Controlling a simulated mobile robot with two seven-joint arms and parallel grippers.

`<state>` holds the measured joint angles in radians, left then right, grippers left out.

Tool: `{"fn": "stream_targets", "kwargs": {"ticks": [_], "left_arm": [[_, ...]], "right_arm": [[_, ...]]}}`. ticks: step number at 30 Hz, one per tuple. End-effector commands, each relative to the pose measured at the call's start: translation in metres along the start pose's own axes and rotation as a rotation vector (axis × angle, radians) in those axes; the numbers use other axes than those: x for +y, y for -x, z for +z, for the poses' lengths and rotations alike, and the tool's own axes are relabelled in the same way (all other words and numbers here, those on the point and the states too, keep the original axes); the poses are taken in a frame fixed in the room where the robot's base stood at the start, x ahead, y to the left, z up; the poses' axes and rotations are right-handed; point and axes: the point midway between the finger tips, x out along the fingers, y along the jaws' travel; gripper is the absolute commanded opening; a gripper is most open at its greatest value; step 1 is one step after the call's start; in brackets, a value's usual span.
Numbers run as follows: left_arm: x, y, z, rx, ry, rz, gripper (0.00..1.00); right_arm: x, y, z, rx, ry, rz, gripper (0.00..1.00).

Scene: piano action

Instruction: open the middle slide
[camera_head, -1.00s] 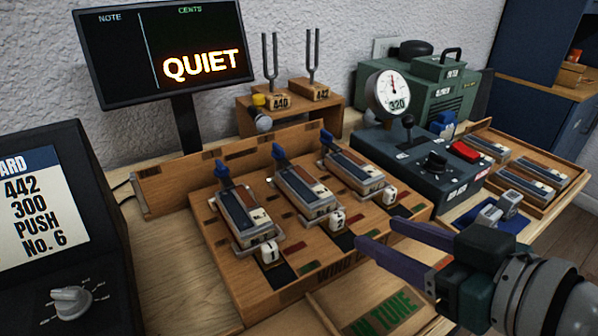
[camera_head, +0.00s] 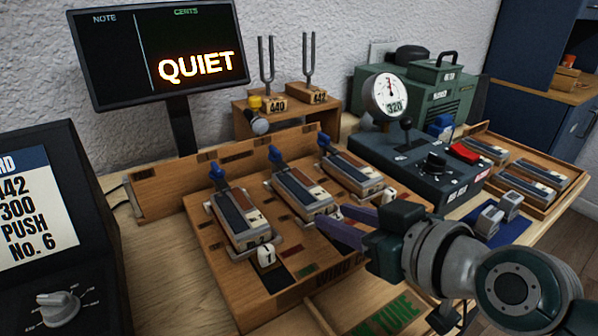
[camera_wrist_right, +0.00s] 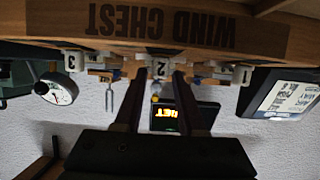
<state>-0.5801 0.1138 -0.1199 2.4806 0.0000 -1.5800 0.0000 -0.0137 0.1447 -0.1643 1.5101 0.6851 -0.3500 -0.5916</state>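The middle slide's white knob, marked 2 (camera_wrist_right: 160,71), shows in the right wrist view at the front of the wind chest (camera_head: 272,284). In the head view it is mostly hidden by my right gripper's fingers. The middle reed unit (camera_head: 303,194), with a blue lever behind it, lies above that slide. My right gripper (camera_head: 332,218) is at the knob; its two purple fingers (camera_wrist_right: 160,78) stand apart, one on each side of the knob. I cannot tell whether they touch it. My left gripper is not in view.
Knob 1 (camera_head: 266,256) and knob 3 (camera_head: 388,195) stand on either side of the middle one. A grey control box with a pressure gauge (camera_head: 388,96) is to the right. The screen (camera_head: 160,55) reads QUIET. A wooden tray (camera_head: 530,170) holds spare reed units.

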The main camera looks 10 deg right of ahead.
Motion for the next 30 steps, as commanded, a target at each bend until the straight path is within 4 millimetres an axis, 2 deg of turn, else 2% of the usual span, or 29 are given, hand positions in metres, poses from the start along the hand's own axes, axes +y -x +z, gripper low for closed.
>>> {"fn": "stream_targets", "kwargs": {"ticks": [1,10,30], "left_arm": [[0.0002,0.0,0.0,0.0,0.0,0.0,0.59],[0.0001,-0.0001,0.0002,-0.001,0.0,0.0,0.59],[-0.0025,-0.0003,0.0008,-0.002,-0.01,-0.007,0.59]], "right_arm": [[0.0001,0.0001,0.0001,0.0,0.0,0.0,0.33],[0.0003,0.0002,0.0002,0.0,0.0,0.0,0.0],[0.0005,0.0003,0.0002,0.0,0.001,0.001,0.0]]}}
